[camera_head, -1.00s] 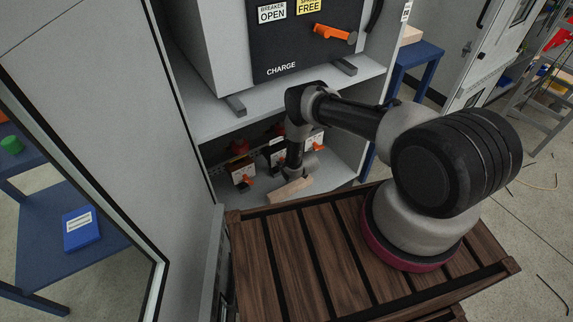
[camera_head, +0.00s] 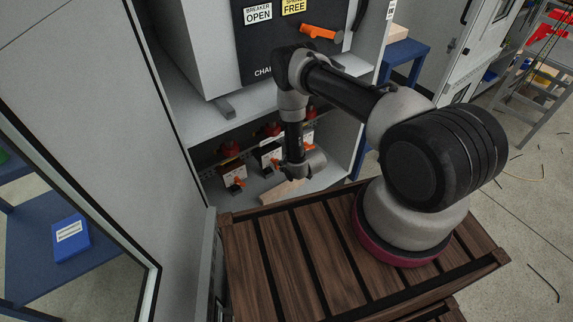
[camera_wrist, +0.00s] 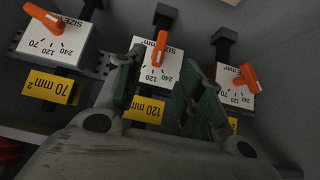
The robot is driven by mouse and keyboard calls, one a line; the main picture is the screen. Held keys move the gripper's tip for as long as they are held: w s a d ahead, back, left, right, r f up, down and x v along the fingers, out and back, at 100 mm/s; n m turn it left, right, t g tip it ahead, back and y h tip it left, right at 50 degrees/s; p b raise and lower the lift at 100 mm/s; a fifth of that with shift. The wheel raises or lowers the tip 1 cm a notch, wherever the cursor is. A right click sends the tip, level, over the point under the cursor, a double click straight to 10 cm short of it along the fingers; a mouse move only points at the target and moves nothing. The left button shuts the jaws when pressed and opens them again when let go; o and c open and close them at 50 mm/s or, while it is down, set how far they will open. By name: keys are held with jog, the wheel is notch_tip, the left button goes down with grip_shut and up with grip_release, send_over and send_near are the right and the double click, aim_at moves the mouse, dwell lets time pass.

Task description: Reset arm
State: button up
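My arm reaches from its round base into the lower compartment of the grey cabinet. My gripper (camera_wrist: 160,80) is open and empty in the wrist view, with a clear gap between its two dark green fingers. The fingers point toward the middle of three units with white dials and orange pointers. The middle dial (camera_wrist: 158,62) shows between the fingertips, above a yellow 120 mm² label (camera_wrist: 145,110). I cannot tell whether the fingers touch it. In the head view my wrist (camera_head: 300,165) hangs in front of the units, and the fingers cannot be made out.
A left unit (camera_wrist: 55,42) with a yellow 70 mm² label and a right unit (camera_wrist: 236,85) flank the middle one. The charge panel (camera_head: 270,45) with an orange handle (camera_head: 321,33) stands on the shelf above. A pale block (camera_head: 282,192) lies at the cabinet's lower front.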

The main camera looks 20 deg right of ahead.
jog(key=shift+f, duration=0.1)
jog(key=s+d+f+g+h, duration=0.1)
jog(key=s+d+g, duration=0.1)
jog(key=s+g, duration=0.35)
jog(key=s+d+f+g+h, duration=0.1)
jog(key=s+d+g, duration=0.1)
jog(key=s, duration=0.7)
jog(key=s+d+r+m+g+h, duration=0.1)
jog(key=s+d+r+g, duration=0.1)
jog(key=r, duration=1.7)
jog(key=s+d+r+m+g, duration=0.1)
jog(key=s+d+r+g, duration=0.15)
jog(key=r, duration=1.65)
jog(key=s+d+r+t, duration=0.1)
jog(key=s+r, duration=0.4)
jog(key=r, duration=0.6)
jog(key=s+d+r+m+t, duration=0.1)
jog(key=s+r+t, duration=0.3)
jog(key=r, duration=0.7)
jog(key=s+d+r+t, duration=0.1)
jog(key=s+r+t, duration=0.1)
jog(key=s+r, duration=0.6)
notch_tip(320, 180, up, 3)
jog(key=shift+d+r+m+t, duration=0.15)
jog(key=shift+d+m+t, duration=0.15)
jog(key=shift+d+t, duration=0.1)
